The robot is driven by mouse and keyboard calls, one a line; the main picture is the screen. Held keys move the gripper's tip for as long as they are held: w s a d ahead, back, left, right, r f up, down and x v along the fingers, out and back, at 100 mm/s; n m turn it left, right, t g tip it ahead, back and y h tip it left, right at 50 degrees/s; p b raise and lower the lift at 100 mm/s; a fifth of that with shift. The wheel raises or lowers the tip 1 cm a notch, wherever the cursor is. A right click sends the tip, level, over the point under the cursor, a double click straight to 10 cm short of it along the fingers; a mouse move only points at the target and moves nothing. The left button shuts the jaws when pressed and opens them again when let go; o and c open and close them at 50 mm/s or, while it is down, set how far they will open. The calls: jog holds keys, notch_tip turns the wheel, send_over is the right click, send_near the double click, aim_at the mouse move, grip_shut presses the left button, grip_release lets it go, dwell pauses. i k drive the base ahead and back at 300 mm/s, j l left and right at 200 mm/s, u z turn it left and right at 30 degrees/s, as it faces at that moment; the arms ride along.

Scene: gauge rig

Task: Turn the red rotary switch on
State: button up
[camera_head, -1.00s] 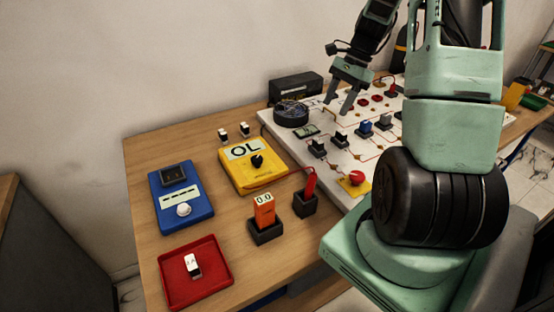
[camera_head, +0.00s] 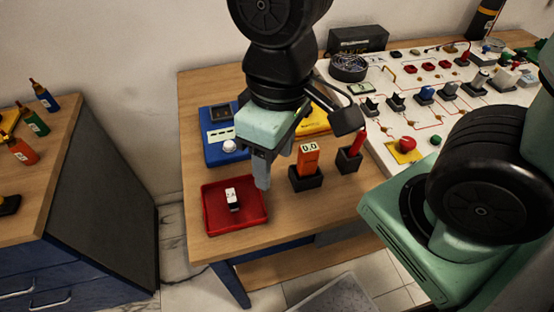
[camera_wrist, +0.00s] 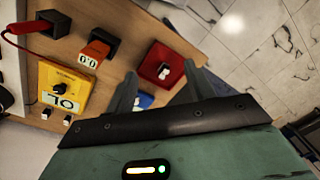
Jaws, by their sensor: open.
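The red rotary switch (camera_head: 407,144) is a round red knob on a yellow plate (camera_head: 402,153). It sits at the near left corner of the white circuit board (camera_head: 385,161). Its exact turn position is too small to tell. It does not show in the wrist view. My gripper (camera_head: 268,170) is open and empty. It is well to the left of the switch, above the table near the red tray. In the wrist view, my spread fingers (camera_wrist: 157,85) have nothing between them but the scene below.
The red tray (camera_head: 212,230) holds a small white block (camera_head: 232,199). An orange meter (camera_head: 308,158) and a red-handled probe (camera_head: 357,142) stand in dark holders between gripper and switch. Blue (camera_head: 216,151) and yellow (camera_wrist: 78,79) instruments lie nearby. A green button (camera_head: 436,140) is beside the switch.

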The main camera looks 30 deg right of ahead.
aim_at(407, 143)
jog(key=z, duration=1.85)
